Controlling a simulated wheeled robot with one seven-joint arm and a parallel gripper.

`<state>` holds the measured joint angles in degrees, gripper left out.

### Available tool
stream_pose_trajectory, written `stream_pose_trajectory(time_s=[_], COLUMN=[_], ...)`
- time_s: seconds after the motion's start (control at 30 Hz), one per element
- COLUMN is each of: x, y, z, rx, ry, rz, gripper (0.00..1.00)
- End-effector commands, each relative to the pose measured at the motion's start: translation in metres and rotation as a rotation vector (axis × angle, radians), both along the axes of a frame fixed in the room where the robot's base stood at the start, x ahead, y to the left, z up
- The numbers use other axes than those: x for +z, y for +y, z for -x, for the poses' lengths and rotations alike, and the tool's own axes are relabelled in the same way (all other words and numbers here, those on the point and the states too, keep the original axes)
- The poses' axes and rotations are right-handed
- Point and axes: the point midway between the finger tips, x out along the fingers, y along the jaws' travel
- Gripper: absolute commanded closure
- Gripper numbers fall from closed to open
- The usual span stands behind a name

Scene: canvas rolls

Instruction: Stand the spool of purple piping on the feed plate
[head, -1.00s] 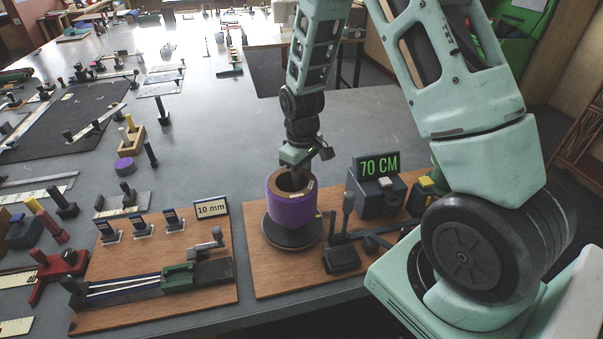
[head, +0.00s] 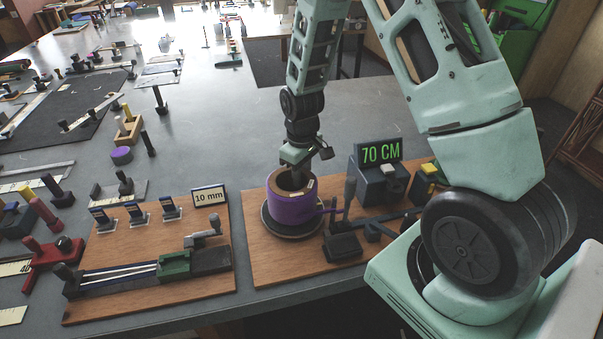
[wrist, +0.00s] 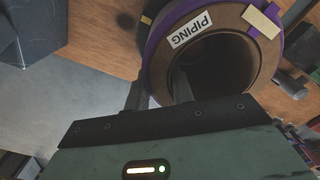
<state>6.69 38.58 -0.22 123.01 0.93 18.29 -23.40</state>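The spool of purple piping (head: 292,207) stands upright on the round dark feed plate (head: 302,236), roughly centred. Its bore faces up. A short purple strand now runs from its right side towards the small dark device. In the wrist view the spool (wrist: 232,19) shows a "PIPING" label and its dark bore. My gripper (head: 304,170) is over the spool's rim. In the wrist view my gripper (wrist: 160,92) straddles the spool's wall, one finger outside and one in the bore. Both fingers look close against the wall; the contact itself is partly hidden.
A box with a "70 CM" display (head: 381,172) and a dark lever device (head: 342,246) stand right of the plate on the same wooden board (head: 262,265). Another board with a green clamp (head: 175,264) and a "10 mm" sign (head: 210,197) lies left. Bare grey table lies behind.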

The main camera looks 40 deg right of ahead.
Motion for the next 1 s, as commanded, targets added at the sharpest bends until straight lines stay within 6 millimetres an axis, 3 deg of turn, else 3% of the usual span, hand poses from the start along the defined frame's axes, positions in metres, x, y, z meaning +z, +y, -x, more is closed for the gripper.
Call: stream_pose_trajectory(time_s=[0.03,0.1,0.37,0.53,0.67,1.0], x=[0.0,0.0,0.0,0.011,0.031,0.108], y=[0.0,0.0,0.0,0.0,0.0,-0.001], z=[0.0,0.0,0.0,-0.001,-0.001,-0.001], rx=[0.0,0.0,0.0,0.0,0.0,0.0], ry=[0.0,0.0,0.0,-0.003,-0.005,-0.008], rz=[0.0,0.0,0.0,0.0,0.001,0.001], gripper=[0.65,0.51,0.51,0.51,0.51,0.51])
